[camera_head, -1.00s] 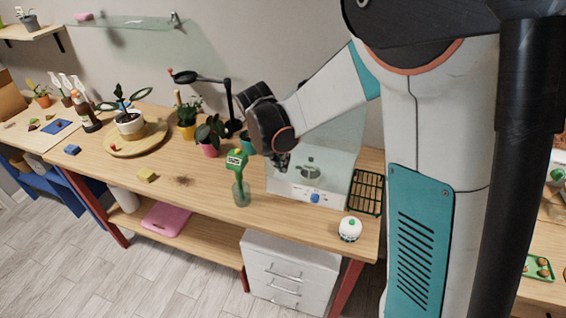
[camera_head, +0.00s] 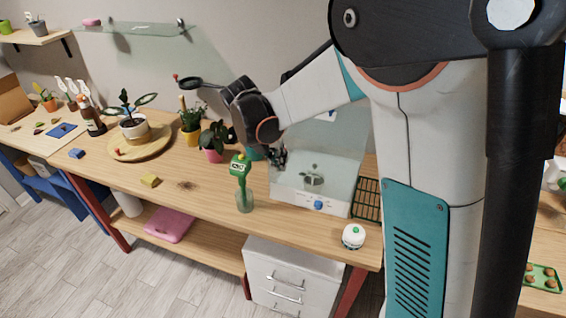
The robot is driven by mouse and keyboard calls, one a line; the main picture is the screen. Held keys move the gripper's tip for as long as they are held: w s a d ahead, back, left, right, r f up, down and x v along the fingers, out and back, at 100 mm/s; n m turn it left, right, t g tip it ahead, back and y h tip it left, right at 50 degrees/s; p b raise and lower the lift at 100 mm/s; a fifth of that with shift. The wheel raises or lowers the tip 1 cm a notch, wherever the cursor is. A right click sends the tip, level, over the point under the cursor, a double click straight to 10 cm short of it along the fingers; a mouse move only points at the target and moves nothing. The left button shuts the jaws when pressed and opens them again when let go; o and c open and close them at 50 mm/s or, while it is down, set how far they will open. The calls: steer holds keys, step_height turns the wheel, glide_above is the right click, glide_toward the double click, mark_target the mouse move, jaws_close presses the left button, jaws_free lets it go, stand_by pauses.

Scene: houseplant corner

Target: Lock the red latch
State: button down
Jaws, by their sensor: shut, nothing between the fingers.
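A small red piece (camera_head: 117,153) shows at the front left rim of the round wooden board (camera_head: 152,154), under a potted plant. It looks like the red latch, but it is too small to tell its position. My gripper (camera_head: 279,159) is shut and empty. It hangs at the left of the clear-walled white box (camera_head: 290,194), well to the right of the red piece and apart from it. I cannot tell whether the fingers touch the box.
A green-headed bottle (camera_head: 242,185), pink pot (camera_head: 213,155), yellow pot (camera_head: 190,135) and black magnifier lamp (camera_head: 203,84) stand near my arm. A yellow block (camera_head: 150,181) and blue block (camera_head: 76,153) lie forward. The front left of the tabletop (camera_head: 115,178) is mostly clear.

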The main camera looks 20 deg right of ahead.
steer(key=shift+w+r, duration=0.1)
steer(key=shift+r, duration=0.1)
steer(key=shift+r+p, duration=0.5)
steer(key=shift+r, duration=0.15)
steer(key=shift+a+f, duration=0.1)
